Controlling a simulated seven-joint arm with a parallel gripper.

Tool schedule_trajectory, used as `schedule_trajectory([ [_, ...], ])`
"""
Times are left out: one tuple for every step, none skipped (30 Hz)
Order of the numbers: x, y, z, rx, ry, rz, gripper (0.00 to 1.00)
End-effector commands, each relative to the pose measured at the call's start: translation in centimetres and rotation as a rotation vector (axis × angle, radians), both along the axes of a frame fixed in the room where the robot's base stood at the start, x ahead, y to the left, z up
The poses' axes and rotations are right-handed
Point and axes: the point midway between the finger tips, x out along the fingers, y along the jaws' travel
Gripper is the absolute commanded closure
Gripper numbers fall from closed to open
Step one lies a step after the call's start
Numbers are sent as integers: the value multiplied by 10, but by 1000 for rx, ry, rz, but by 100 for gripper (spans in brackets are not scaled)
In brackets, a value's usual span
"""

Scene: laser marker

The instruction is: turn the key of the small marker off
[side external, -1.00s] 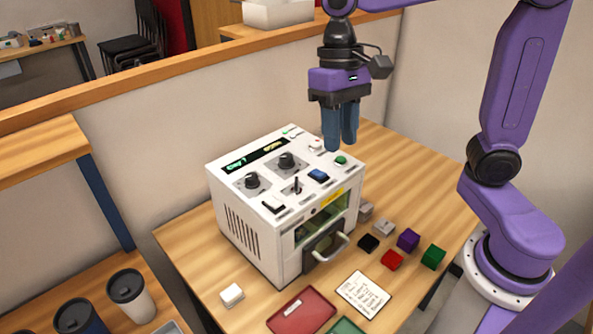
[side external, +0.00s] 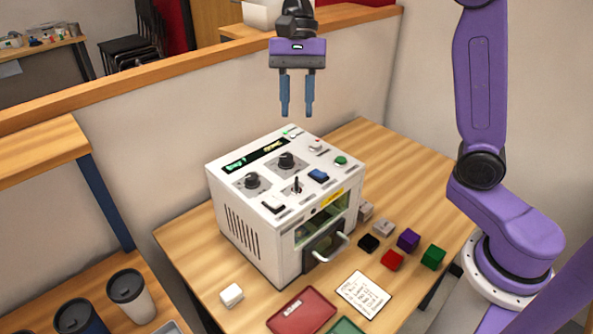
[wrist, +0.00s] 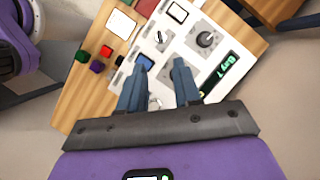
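The small marker (side external: 240,222) is a white box on the wooden table, with dials, switches and buttons on its sloped top. A small pale part with a red spot (side external: 316,146) sits near the back right; I cannot tell for sure which is the key. In the wrist view a small silver part (wrist: 155,103) shows between my fingertips. My gripper (side external: 297,112) is open and empty, pointing down above the back of the marker, clear of it.
The marker's lit display (side external: 256,156) lies along its back left. Its front door handle (side external: 332,252) sticks out. Several small blocks, including a green block (side external: 433,257), lie to the right. A note (side external: 363,297) and red tray (side external: 302,309) are in front. Cups stand front left.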

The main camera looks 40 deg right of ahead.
Motion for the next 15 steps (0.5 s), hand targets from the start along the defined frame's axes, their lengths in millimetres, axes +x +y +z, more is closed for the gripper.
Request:
schedule_trajectory([
  [-4, 2, -9, -2, 5, 2, 67],
  [-5, 4, -15, -1, 4, 2, 67],
  [-7, 6, -21, -1, 4, 2, 67],
  [-9, 7, -27, -2, 5, 2, 67],
  [-10, 9, -32, -1, 4, 2, 67],
  [-12, 11, -39, -2, 3, 2, 67],
  [-14, 12, -44, -3, 5, 2, 67],
  [-16, 14, -50, -3, 4, 2, 67],
  [-17, 16, -57, -3, 4, 1, 67],
  [-19, 17, -62, -3, 4, 2, 67],
  [-21, 19, -67, -3, 4, 2, 67],
  [-23, 21, -74, -3, 3, 2, 67],
  [-24, 22, -79, -3, 4, 2, 67],
  [-25, 24, -84, -2, 5, 2, 67],
  [-27, 26, -90, -2, 3, 2, 67],
])
